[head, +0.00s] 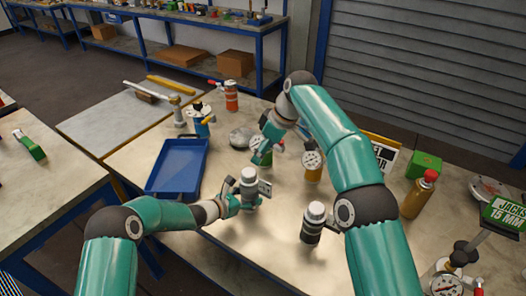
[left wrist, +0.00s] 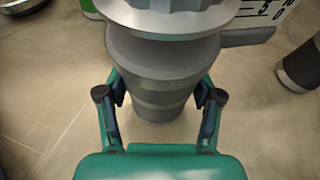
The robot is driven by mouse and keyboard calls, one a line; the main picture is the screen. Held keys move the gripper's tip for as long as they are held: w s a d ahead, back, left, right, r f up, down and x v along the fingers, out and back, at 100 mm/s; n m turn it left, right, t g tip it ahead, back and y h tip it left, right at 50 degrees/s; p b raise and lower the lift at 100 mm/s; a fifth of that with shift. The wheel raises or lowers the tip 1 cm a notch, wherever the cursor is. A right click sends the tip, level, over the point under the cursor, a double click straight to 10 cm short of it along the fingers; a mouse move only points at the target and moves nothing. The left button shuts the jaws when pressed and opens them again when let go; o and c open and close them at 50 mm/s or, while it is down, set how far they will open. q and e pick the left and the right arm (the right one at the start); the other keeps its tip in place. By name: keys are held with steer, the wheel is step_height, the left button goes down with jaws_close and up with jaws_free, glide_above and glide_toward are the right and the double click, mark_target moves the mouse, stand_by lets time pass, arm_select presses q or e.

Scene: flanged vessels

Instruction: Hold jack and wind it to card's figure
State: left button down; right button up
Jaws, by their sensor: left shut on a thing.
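A small grey jack with a ribbed silver top (head: 249,178) stands upright on the table in the middle of the head view. My left gripper (head: 238,203) is shut around its body. In the left wrist view, my left gripper (left wrist: 160,103) has a finger on each side of the tapered grey jack body (left wrist: 160,65), and a numbered scale plate (left wrist: 262,12) sticks out at its upper right. My right gripper (head: 266,148) is behind the jack and above it, partly hidden; its fingers are unclear. The card (head: 506,217) reads "JACKS 15 MM".
A second dark jack with a silver top (head: 313,222) stands right of the held one. A blue tray (head: 177,168) lies at left. A dial gauge (head: 312,160), an orange bottle (head: 418,195), a green box (head: 423,165) and another gauge (head: 446,285) stand around the table.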

arm_select(q)
steer(key=shift+c, duration=0.5)
jaws_free()
steer(key=shift+a, duration=0.1)
steer(key=v, duration=1)
steer(key=shift+s+a+r, duration=0.1)
steer(key=shift+s+a, duration=0.1)
steer(key=shift+s+a+r, duration=0.15)
steer(key=shift+s+a, duration=0.25)
steer(key=shift+s, duration=0.1)
